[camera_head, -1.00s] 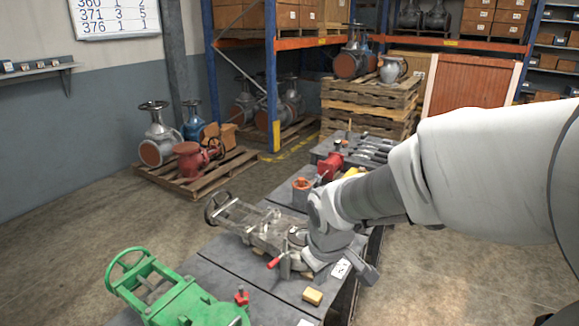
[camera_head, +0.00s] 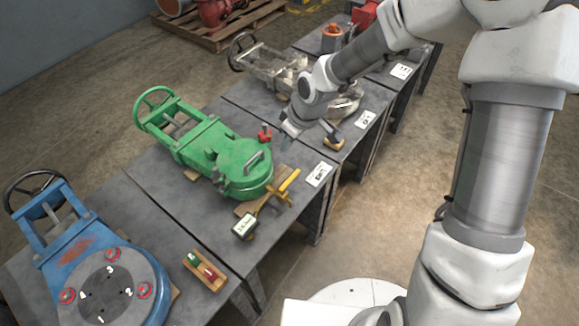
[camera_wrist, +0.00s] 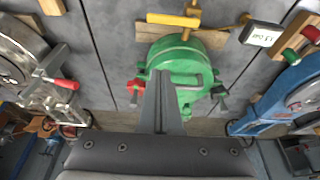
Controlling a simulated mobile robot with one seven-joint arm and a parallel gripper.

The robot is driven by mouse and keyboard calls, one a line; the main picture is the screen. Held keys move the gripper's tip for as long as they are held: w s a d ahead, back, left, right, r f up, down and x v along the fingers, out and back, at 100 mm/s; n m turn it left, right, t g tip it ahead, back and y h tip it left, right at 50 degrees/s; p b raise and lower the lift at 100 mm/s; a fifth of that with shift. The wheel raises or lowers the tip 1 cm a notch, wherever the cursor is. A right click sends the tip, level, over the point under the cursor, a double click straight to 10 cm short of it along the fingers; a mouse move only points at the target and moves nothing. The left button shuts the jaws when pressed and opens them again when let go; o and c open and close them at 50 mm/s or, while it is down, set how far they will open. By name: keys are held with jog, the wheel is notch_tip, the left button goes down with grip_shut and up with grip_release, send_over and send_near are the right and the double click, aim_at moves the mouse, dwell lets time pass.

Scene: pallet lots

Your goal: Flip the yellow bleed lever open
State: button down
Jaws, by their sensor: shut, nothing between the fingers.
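The yellow lever (camera_head: 288,182) stands at the near side of the green valve (camera_head: 235,166), by the table's front edge. In the wrist view the yellow lever (camera_wrist: 173,19) shows at the top as a T-shaped piece, beyond the green valve body (camera_wrist: 186,62). My gripper (camera_head: 290,132) is above the table, up and to the right of the green valve, apart from the lever. In the wrist view my gripper (camera_wrist: 161,75) is shut, with its fingers together and empty, pointing towards the green valve. The contact end of the lever is partly unclear.
A red handle (camera_head: 265,134) sits beside the green valve, close to my gripper. A small gauge display (camera_head: 244,226) stands left of the lever. A blue valve (camera_head: 95,262) and a grey valve (camera_head: 285,70) flank the green one. Open floor lies in front of the tables.

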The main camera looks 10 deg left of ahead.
aim_at(290, 181)
jog(key=shift+f, duration=0.1)
notch_tip(290, 181, down, 9)
jog(key=b, duration=0.3)
jog(key=shift+s+d, duration=0.2)
jog(key=shift+d, duration=0.15)
